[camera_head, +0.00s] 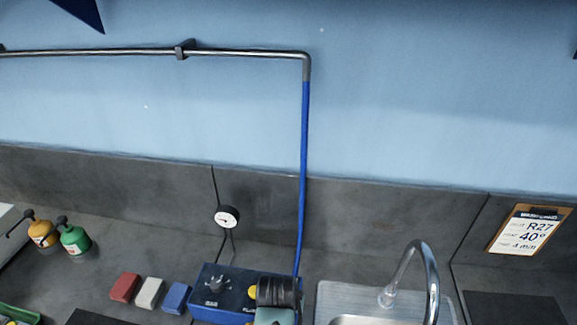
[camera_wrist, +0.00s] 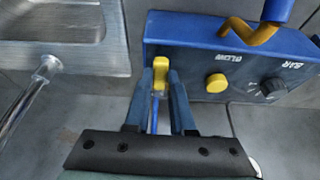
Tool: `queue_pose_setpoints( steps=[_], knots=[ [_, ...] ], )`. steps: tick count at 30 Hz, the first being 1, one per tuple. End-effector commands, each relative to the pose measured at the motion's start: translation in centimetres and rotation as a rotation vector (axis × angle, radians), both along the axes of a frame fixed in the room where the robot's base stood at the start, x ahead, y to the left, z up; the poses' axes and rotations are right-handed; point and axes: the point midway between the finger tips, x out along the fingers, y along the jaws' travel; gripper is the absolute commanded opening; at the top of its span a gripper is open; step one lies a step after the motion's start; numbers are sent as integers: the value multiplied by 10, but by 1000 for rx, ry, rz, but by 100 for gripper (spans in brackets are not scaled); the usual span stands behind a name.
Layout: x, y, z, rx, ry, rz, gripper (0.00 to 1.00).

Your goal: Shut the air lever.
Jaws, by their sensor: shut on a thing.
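A blue control box (camera_head: 206,293) stands on the bench below the blue pipe, and it fills the upper right of the wrist view (camera_wrist: 193,35). The air lever appears to be the yellow-tipped piece (camera_wrist: 161,75) at the box's corner beside the sink. My gripper (camera_wrist: 160,88) has one finger on each side of it and is shut on it. The lever's base and pivot are partly hidden, so I cannot tell its setting. In the head view my dark wrist (camera_head: 278,292) covers that end of the box.
A yellow button (camera_wrist: 216,83) marked BLOW and a black BAR dial (camera_wrist: 274,87) sit beside the lever. Coloured blocks (camera_head: 150,291) lie left.

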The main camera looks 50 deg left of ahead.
Motion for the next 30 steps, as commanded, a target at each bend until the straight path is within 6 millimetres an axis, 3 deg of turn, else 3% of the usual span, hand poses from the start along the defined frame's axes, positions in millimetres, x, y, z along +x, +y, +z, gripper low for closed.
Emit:
queue_pose_setpoints(
  steps=[8,9,14,25,30],
  knots=[
    [0,0,0,4,-1,-3,0],
    [0,0,0,4,-1,-3,24],
    [0,0,0,3,0,-2,52],
    [0,0,2,3,-1,-1,52],
    [-5,-4,16,4,-2,-1,52]
  ],
)
